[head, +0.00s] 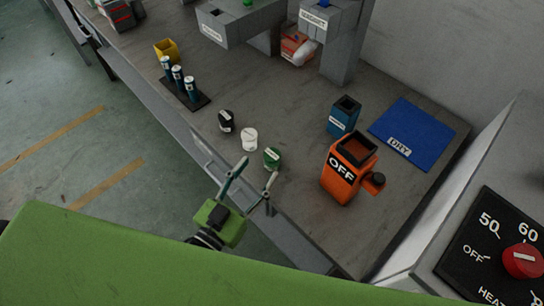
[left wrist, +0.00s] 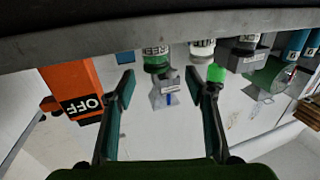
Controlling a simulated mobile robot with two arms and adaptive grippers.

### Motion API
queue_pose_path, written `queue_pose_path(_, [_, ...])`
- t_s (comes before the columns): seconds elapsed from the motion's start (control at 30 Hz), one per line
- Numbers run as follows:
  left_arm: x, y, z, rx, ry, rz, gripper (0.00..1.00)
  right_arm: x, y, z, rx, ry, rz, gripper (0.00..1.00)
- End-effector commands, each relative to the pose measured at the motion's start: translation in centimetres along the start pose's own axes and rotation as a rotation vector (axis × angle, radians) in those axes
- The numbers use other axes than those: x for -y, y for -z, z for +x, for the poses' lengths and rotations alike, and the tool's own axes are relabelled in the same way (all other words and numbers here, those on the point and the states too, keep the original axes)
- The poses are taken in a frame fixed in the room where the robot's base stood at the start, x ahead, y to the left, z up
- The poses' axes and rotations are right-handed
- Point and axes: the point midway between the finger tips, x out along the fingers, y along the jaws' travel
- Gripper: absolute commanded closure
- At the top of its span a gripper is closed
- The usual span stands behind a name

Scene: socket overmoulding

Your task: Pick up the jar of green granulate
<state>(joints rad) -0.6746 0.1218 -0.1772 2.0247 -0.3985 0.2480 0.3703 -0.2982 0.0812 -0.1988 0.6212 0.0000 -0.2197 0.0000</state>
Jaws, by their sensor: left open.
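The jar of green granulate (head: 272,158) stands on the grey table near its front edge, the nearest of a row of three small jars. It also shows upside down in the left wrist view (left wrist: 157,62), between and beyond the fingers. My left gripper (head: 257,178) is open and empty at the table's front edge, just short of the green jar. Its two spread fingers show in the left wrist view (left wrist: 163,86). The jar appears apart from both fingers. My right gripper is in neither view.
A white jar (head: 249,139) and a black jar (head: 226,121) stand beside the green one. An orange OFF container (head: 342,183) stands to the right. A blue bin (head: 342,117) and blue DRY mat (head: 420,127) lie farther back. The table's edge runs close under my gripper.

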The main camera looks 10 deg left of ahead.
Motion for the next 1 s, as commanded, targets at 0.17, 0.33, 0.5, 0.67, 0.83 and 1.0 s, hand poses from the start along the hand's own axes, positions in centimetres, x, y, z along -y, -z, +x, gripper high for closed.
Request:
queue_pose_path(0.17, [0.0, 0.1, 1.3, 0.000, 0.000, -0.001, 0.51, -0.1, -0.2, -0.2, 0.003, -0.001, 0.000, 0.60])
queue_pose_path(0.33, [-0.4, 0.5, 3.2, -0.003, 0.000, -0.001, 0.51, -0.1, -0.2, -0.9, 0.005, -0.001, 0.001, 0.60])
queue_pose_path(0.5, [-0.7, 0.4, 5.6, 0.000, 0.001, 0.000, 0.51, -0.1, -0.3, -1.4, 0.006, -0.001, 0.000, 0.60])
queue_pose_path(0.67, [-0.7, 0.2, 6.4, 0.001, 0.000, -0.001, 0.51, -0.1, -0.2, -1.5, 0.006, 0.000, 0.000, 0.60])
queue_pose_path(0.83, [-0.7, 0.2, 6.4, 0.001, 0.000, -0.001, 0.51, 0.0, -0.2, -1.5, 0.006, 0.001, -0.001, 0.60])
queue_pose_path(1.0, [-0.7, 0.2, 6.4, 0.001, 0.000, -0.001, 0.90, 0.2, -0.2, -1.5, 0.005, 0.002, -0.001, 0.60])
